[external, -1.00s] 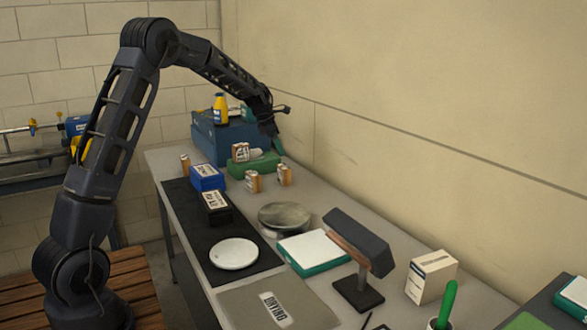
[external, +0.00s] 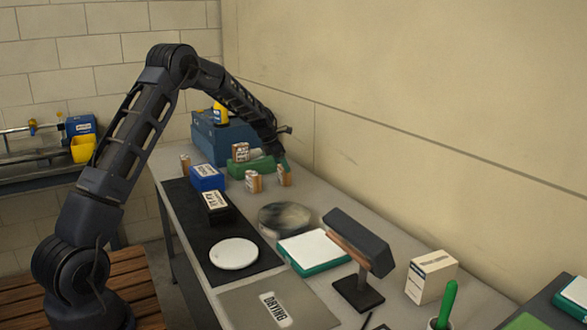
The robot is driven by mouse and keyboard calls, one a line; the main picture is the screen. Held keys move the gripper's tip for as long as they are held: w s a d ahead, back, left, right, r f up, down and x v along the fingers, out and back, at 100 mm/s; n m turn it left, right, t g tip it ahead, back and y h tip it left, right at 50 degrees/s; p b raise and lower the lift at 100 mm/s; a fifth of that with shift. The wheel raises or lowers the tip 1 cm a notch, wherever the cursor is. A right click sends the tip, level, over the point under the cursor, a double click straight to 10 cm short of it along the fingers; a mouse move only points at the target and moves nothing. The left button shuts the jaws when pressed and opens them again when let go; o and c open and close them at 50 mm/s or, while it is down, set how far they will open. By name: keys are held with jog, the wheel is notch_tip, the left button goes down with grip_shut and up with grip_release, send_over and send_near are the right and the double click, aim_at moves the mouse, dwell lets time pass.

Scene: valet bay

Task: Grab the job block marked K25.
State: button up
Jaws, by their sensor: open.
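Several small wooden blocks with white labels are on the workbench: one at the far left (external: 185,160), one on a green tray (external: 240,152), one in front of the tray (external: 253,182) and one to its right (external: 285,178). Their markings are too small to read, so I cannot tell which is K25. My gripper (external: 281,161) is open and points down, close above the rightmost block. Whether its fingers are around that block or only above it, I cannot tell.
A large blue case (external: 205,143) with a yellow bottle (external: 219,113) is behind. A round dish (external: 285,217) and a lamp-like stand (external: 357,242) are nearer. The wall runs close on the right.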

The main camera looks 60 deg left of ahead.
jog(key=x, duration=0.4)
jog(key=shift+w+a+f, duration=0.15)
jog(key=shift+a+f, duration=0.05)
jog(key=shift+f, duration=0.15)
jog(key=c, duration=1.1)
jog(key=shift+r, duration=0.15)
